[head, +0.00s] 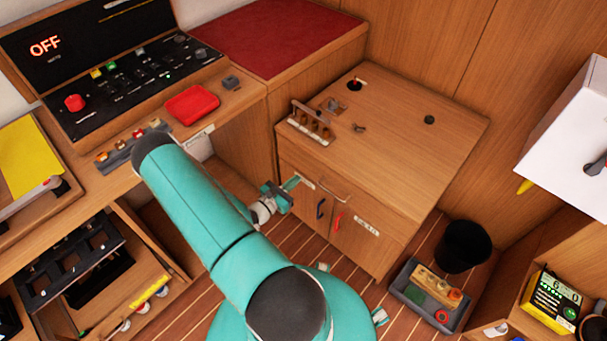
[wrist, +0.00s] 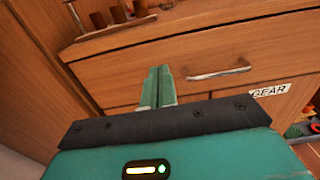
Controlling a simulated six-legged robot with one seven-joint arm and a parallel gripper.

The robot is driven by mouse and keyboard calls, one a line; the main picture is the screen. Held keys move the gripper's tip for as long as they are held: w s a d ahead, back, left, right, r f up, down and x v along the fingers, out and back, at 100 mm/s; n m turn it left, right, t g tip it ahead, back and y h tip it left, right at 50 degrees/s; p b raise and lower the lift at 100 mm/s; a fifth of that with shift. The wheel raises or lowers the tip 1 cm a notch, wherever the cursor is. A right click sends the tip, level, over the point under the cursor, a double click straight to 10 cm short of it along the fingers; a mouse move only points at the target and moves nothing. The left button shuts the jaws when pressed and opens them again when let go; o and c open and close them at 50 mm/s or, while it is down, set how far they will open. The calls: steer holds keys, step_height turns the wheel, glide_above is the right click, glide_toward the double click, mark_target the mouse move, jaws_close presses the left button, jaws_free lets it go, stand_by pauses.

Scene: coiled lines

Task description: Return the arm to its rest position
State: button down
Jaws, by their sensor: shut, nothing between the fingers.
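My teal arm (head: 205,205) reaches from the bottom of the head view up to the left, then bends back. My gripper (head: 293,183) is small and teal. It sits in front of the wooden cabinet (head: 420,165), near its drawer and the drawer's metal handle. In the wrist view my gripper's fingers (wrist: 158,72) are together with nothing between them. They point at the drawer front (wrist: 125,75), to the left of the metal handle (wrist: 218,73). I cannot tell whether the fingertips touch the drawer front.
A rack (head: 310,123) stands on the cabinet top. A panel reading OFF (head: 45,46) and a red tray (head: 191,104) are on the left desk. A black bin (head: 462,246) and a grey crate (head: 405,292) stand on the floor at right. Shelves flank both sides.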

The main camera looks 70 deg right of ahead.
steer(key=shift+v, duration=2.4)
steer(key=shift+w+r, duration=0.1)
steer(key=w+a+r+m+y, duration=0.3)
steer(key=w+a+r+m, duration=0.15)
steer(key=r, duration=0.35)
steer(key=w+a+r+m+y, duration=0.2)
steer(key=w+a+r+m, duration=0.1)
steer(key=a+r, duration=0.3)
steer(key=w+a+r+m+y, duration=0.3)
steer(key=w+a+r+m, duration=0.1)
steer(key=r, duration=0.5)
steer(key=s+a+r+m+t+y, duration=0.1)
steer(key=a+r+t+y, duration=0.3)
steer(key=a+r, duration=0.6)
steer(key=s+a+r+t+y, duration=0.1)
steer(key=a+r+t+y, duration=0.3)
steer(key=a+r+t, duration=0.5)
steer(key=a+r, duration=0.2)
steer(key=a, duration=0.5)
steer(key=shift+s+r+m, duration=0.3)
steer(key=shift+m, duration=0.05)
steer(key=shift+d, duration=0.2)
